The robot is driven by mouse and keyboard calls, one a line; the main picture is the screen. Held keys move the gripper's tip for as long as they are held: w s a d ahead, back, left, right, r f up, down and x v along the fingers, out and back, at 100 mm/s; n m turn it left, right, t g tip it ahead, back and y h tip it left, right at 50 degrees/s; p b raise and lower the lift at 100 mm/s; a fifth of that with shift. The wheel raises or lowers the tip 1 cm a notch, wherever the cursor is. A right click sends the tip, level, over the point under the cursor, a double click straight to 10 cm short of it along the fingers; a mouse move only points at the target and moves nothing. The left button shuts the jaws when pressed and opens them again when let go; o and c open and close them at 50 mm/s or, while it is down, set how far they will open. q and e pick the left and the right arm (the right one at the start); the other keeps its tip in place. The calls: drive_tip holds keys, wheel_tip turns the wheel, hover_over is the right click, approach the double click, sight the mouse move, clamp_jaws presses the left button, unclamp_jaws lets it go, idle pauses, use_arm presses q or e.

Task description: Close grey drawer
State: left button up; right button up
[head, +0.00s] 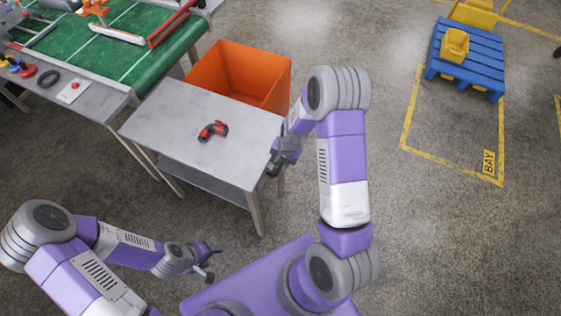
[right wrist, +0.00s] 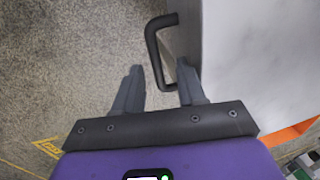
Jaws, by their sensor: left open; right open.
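A dark bar handle (right wrist: 157,52) sticks out from the side of a pale grey surface (right wrist: 250,55) in the right wrist view. I cannot tell whether that surface is the grey drawer or the table top, nor how far out the drawer stands. My right gripper (head: 274,165) is open beside the right end of the grey table (head: 165,125). In the right wrist view its fingers (right wrist: 160,75) point at the handle, and the handle's lower end lies between them in the picture; no grip shows. My left gripper (head: 212,264) is open and empty in front of the table.
A black and red curved hose piece (head: 213,131) lies on the table. An orange bin (head: 235,75) stands behind it. A green-topped table (head: 130,50) is at the back left. A blue pallet (head: 465,58) with yellow containers is far right. The floor between is clear.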

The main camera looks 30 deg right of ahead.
drive_tip(key=r, duration=0.1)
drive_tip(key=r+p, duration=0.1)
drive_tip(key=r, duration=0.1)
drive_tip(key=s+r, duration=0.1)
drive_tip(key=r, duration=0.1)
drive_tip(key=shift+d, duration=0.3)
